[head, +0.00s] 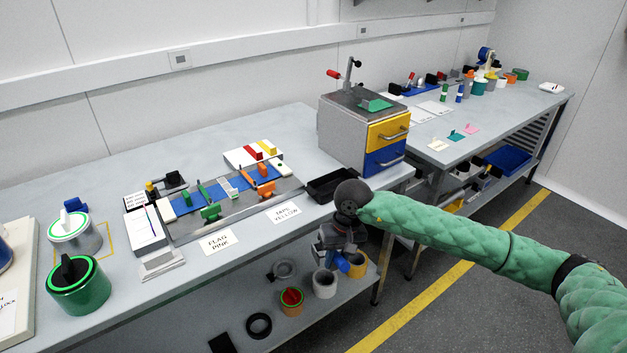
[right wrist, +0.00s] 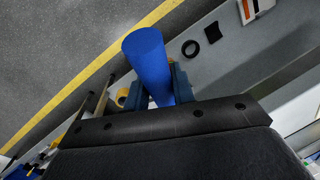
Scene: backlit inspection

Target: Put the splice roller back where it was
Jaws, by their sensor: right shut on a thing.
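My right gripper (head: 343,258) hangs beyond the bench's front edge, above the lower shelf. In the right wrist view, its fingers (right wrist: 160,92) are shut on a blue cylinder, which I take to be the splice roller (right wrist: 146,58). The roller sticks out past the fingertips. In the head view only a small blue part of it shows at the fingers, and the gripper hides the rest. My left gripper is in neither view. I cannot tell from these frames where the roller was before.
The bench (head: 112,182) holds a splicing fixture (head: 236,203), a black tray (head: 335,184), a green can (head: 76,286) and a drawer unit (head: 360,128). Cups, including a grey cup (head: 325,284), and a black ring (head: 259,326) are on the lower shelf. Floor is open at right.

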